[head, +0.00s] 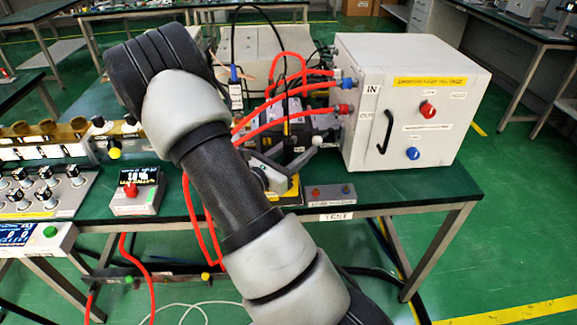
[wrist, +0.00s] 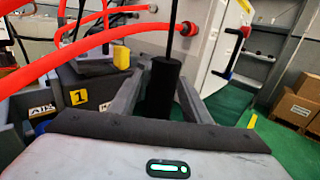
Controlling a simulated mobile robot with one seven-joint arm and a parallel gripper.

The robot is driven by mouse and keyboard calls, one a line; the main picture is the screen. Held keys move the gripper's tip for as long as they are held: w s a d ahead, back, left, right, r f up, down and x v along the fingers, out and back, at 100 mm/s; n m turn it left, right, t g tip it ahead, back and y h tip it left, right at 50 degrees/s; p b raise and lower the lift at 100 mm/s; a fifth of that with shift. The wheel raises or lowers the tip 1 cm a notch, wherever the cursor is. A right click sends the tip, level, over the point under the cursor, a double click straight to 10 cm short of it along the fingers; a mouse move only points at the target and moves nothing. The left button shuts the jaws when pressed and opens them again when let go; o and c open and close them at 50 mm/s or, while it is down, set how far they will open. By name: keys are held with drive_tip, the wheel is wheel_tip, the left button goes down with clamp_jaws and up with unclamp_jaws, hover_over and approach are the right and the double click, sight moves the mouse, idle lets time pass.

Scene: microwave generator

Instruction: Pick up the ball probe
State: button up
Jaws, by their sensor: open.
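In the wrist view, a black cylindrical handle (wrist: 163,88) with a thin black cord or rod rising from its top stands nearly upright; it looks like the ball probe. Its lower end and any ball tip are hidden behind my gripper's body. My gripper (wrist: 164,70) is open, with one grey finger on each side of the handle. I cannot tell whether either finger touches it.
A white test box (head: 400,105) with red and blue connectors stands at the right of the green table. Red cables (head: 285,95) run from it across the space by my arm. A small button box (head: 328,194) sits at the table's front edge. Control panels fill the left.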

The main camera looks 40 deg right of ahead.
clamp_jaws()
